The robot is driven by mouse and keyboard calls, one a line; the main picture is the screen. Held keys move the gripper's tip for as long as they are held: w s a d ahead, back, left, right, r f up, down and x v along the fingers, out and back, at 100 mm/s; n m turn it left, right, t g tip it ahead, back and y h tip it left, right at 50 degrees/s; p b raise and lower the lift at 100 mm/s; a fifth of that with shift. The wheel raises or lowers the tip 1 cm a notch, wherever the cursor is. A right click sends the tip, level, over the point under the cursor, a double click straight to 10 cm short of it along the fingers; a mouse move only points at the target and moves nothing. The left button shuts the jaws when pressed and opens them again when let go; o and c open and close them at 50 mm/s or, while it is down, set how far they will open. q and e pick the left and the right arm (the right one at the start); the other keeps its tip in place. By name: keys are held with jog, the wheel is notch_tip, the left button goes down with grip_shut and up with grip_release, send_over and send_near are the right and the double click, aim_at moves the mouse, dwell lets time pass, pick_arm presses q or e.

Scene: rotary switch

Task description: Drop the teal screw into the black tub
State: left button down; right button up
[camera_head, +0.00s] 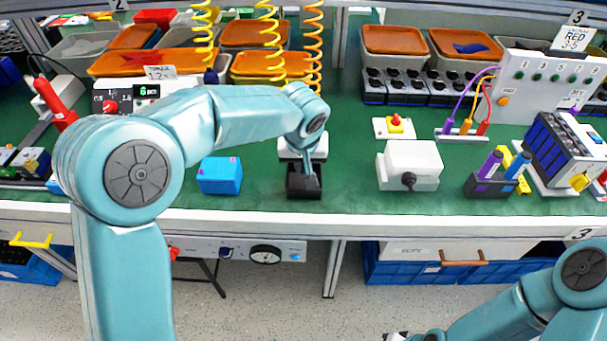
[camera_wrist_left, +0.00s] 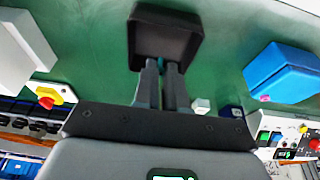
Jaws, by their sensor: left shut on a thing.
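The black tub (camera_head: 304,192) stands on the green bench top near its front edge. It also shows in the wrist view (camera_wrist_left: 165,47), just beyond my fingertips. My left gripper (camera_head: 309,174) points down at the tub's opening in the head view. Its two fingers (camera_wrist_left: 160,70) are close together, shut on the teal screw (camera_wrist_left: 160,62), of which only a small teal bit shows between the tips. I cannot tell how far the tips reach into the tub.
A blue box (camera_head: 219,176) stands left of the tub. A white box with a black knob (camera_head: 410,163) stands to the right, with a yellow-and-red button (camera_head: 395,125) behind it. Yellow coiled cables (camera_head: 313,50) hang behind.

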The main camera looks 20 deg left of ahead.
pick_arm(q)
notch_tip(320, 180, down, 4)
jog(key=shift+r, duration=0.1)
jog(key=shift+b, duration=0.4)
jog(key=c, duration=1.2)
grip_release()
